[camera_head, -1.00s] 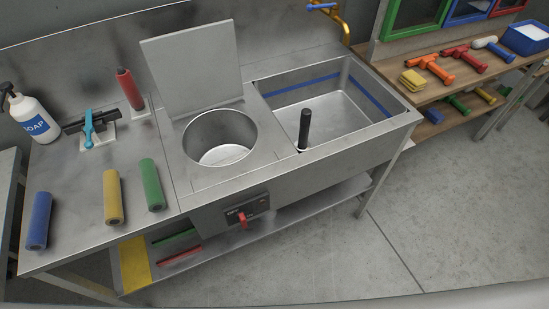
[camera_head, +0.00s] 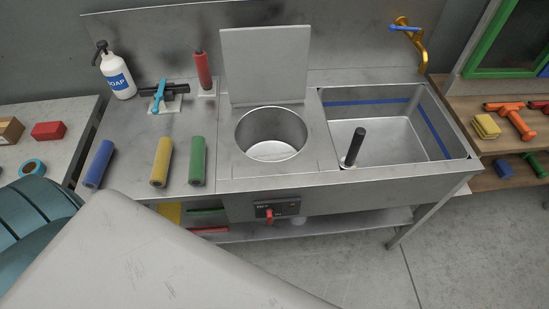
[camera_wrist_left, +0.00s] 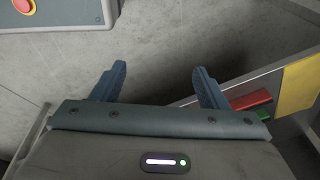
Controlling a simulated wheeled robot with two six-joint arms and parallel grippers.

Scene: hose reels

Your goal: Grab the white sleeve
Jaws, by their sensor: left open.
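I see no thing that is clearly a white sleeve. A blue sleeve (camera_head: 98,165), a yellow sleeve (camera_head: 161,162) and a green sleeve (camera_head: 197,161) lie apart on the left of the steel counter. My left gripper (camera_wrist_left: 158,85) is open and empty in the left wrist view, over the grey floor. In the head view my left arm fills the lower left, and its gripper is hidden. My right gripper is not in view.
The steel counter has a round basin (camera_head: 271,134) with a raised lid and a sink (camera_head: 383,130) with a black standpipe (camera_head: 355,147). A soap bottle (camera_head: 116,71) and a red cylinder (camera_head: 203,70) stand at the back. A lower shelf (camera_head: 350,224) runs underneath.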

